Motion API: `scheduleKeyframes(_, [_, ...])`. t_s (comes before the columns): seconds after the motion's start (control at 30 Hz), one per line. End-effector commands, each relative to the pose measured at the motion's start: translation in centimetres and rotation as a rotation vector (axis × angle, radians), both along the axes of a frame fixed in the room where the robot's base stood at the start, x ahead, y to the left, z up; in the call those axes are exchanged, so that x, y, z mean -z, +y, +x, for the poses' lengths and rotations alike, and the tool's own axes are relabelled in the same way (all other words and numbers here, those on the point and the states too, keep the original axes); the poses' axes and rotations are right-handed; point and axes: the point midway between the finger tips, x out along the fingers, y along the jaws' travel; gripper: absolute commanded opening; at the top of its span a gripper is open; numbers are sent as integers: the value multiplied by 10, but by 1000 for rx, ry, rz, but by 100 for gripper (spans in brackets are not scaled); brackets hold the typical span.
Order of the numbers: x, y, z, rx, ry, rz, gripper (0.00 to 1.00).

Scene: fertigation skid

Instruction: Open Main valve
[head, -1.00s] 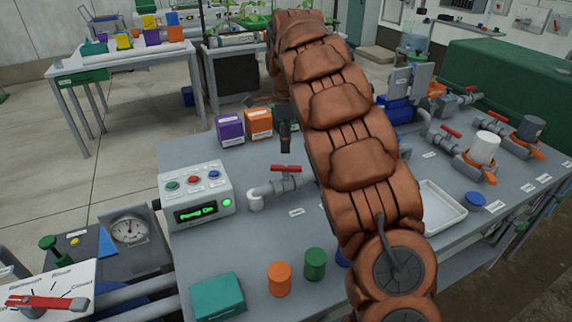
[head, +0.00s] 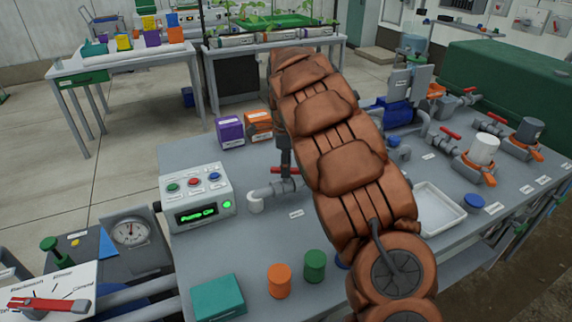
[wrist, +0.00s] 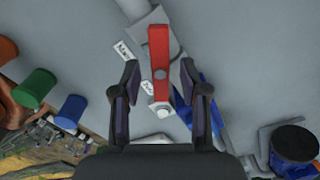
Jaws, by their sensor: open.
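A valve with a red lever handle (head: 277,171) sits on a grey pipe (head: 268,190) on the bench, right of the control box. In the wrist view the red handle (wrist: 159,50) runs up the picture between my fingers. My gripper (head: 285,162) is over this handle, pointing down, and hides its middle in the head view. In the wrist view my gripper (wrist: 159,78) is open, with a finger on either side of the handle and gaps showing. Small labels lie beside the valve; I cannot read them surely.
The control box (head: 197,190) shows "Pump On" with a green light. Purple (head: 229,131) and orange (head: 258,125) boxes stand behind the valve. Orange (head: 279,280) and green (head: 314,266) cylinders stand in front. A white tray (head: 455,226) and other red-handled valves are right of my arm.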

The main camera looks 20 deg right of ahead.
Motion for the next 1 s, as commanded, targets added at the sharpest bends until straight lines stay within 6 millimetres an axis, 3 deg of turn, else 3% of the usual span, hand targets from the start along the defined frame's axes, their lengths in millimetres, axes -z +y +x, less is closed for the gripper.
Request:
scheduleKeyframes(0.03, [0, 0, 0, 0, 0, 0, 44])
scheduleKeyframes(0.47, [0, 0, 0, 0, 1, 0, 0])
scheduleKeyframes(1.0, [1, 1, 0, -96, 3, 1, 0])
